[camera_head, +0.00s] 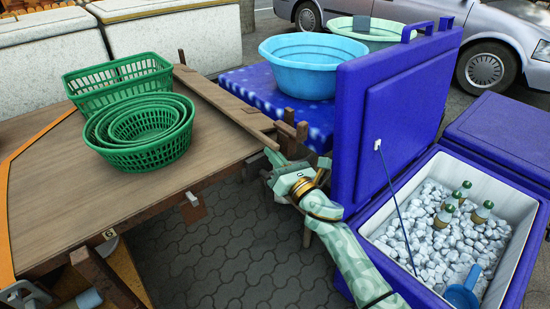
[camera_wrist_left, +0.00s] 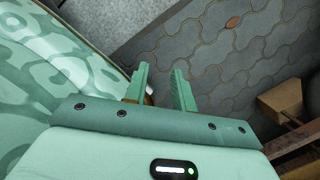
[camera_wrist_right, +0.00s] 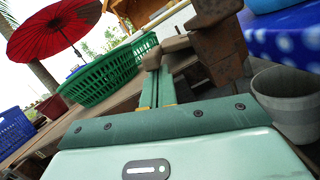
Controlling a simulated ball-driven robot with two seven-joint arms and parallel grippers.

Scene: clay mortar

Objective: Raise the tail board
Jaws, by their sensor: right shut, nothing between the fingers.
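The wooden cart bed (camera_head: 70,185) fills the left of the head view. A dark board (camera_head: 150,207) runs along its near edge; I cannot tell if this is the tail board. A small wooden block (camera_head: 194,209) hangs below that edge. My right gripper (camera_head: 275,160) is shut and empty at the wooden corner post (camera_head: 291,135). In the right wrist view its fingers (camera_wrist_right: 158,88) end close to a brown wooden piece (camera_wrist_right: 174,45); contact is unclear. My left gripper (camera_wrist_left: 160,88) is open and empty above the paving; part of it shows low at the left in the head view.
Green baskets (camera_head: 139,134) stand on the bed. A side rail (camera_head: 225,103) lines its far right edge. A blue cooler (camera_head: 350,235) of ice and bottles, its lid (camera_head: 390,115) upright, stands close to my right arm. Paving (camera_head: 235,240) between is clear.

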